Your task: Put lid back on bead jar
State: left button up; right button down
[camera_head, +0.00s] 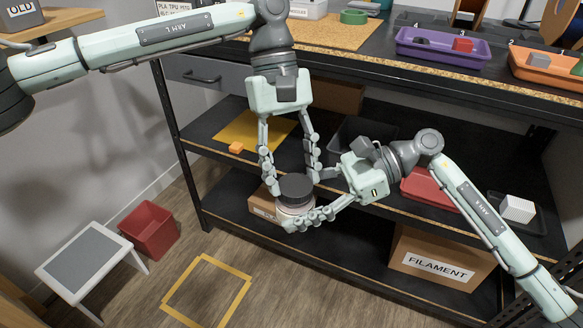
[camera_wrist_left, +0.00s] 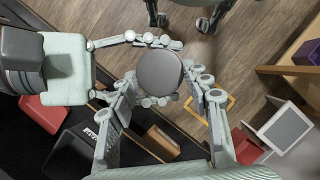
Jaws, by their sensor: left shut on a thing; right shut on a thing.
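The dark round lid (camera_head: 296,186) sits level at the top of the pale, clear-looking bead jar (camera_head: 293,211); I cannot tell whether it is fully seated. The jar is held up in front of the shelves. My left gripper (camera_head: 294,184) points down from above, with its fingers shut on opposite sides of the lid. My right gripper (camera_head: 304,205) comes from the right and is shut around the jar body below the lid. In the left wrist view the lid's top (camera_wrist_left: 159,72) shows as a grey disc between the fingers and hides the jar.
A red bin (camera_head: 149,230) and a grey-topped stool (camera_head: 82,261) stand on the floor at left. Taped floor (camera_head: 207,290) is clear.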

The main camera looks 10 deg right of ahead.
pick_arm(q)
jog(key=m+y, duration=0.1)
jog(key=m, duration=0.1)
jog(key=d+m+y, duration=0.1)
jog(key=m, duration=0.1)
jog(key=shift+m, duration=0.4)
jog(key=m+y, duration=0.1)
jog(key=m, duration=0.2)
jog(key=m+y, duration=0.1)
jog(key=m, duration=0.1)
jog(key=shift+s+d+m, duration=0.1)
jog(key=shift+d+m, duration=0.1)
jog(key=shift+m, duration=0.2)
jog(key=m+t, duration=0.1)
jog(key=m, duration=0.1)
jog(key=m+t+y, duration=0.1)
jog(key=m, duration=0.2)
jog(key=shift+s, duration=0.2)
jog(key=m+t, duration=0.1)
jog(key=m, duration=0.1)
jog(key=shift+m+y, duration=0.3)
jog(key=shift+y, duration=0.1)
jog(key=o, duration=0.7)
jog(key=shift+c, duration=0.5)
